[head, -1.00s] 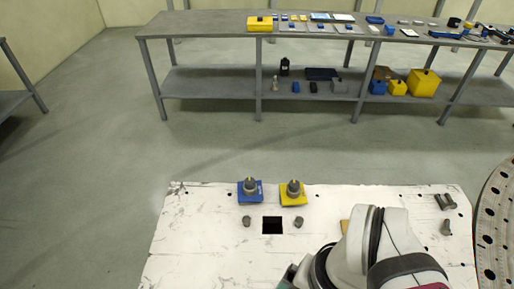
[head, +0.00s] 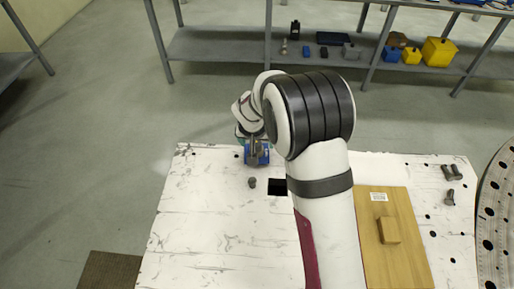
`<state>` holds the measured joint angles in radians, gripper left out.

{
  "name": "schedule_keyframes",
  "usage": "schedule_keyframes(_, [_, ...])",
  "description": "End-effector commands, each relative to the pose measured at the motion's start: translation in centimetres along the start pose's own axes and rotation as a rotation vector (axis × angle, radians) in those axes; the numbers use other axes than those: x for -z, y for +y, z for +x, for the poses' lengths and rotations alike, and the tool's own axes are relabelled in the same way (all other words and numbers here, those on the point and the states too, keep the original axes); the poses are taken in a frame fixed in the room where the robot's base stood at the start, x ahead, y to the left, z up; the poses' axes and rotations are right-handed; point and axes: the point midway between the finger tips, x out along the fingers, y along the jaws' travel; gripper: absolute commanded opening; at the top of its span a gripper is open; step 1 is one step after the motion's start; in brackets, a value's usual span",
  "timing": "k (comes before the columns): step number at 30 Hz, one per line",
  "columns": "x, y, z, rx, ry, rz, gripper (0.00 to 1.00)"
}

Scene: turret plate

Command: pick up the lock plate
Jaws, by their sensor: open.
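A blue plate (head: 257,159) lies near the back edge of the white work table (head: 215,225). My gripper (head: 257,149) is over it at the end of my arm, with its fingers pointing down at the grey knob on the plate. The fingers are open, and the picture is too small to tell whether they touch the knob. The yellow plate is hidden behind my arm. No visible label shows which plate is the lock plate.
A square black hole (head: 277,187) and a small grey peg (head: 252,182) are in front of the blue plate. A wooden board (head: 400,250) with a block lies right of my arm. Bolts (head: 451,172) and a round metal disc (head: 495,225) are farther right. The table's left side is clear.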

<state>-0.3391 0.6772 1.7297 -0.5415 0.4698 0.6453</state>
Motion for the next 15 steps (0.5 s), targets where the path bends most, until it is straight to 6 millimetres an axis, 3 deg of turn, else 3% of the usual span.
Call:
schedule_keyframes(7, [0.1,-0.5,4.6,-0.002,-0.003,0.0,0.89])
schedule_keyframes(15, [0.1,-0.5,5.2,-0.001,-0.002,0.0,0.89])
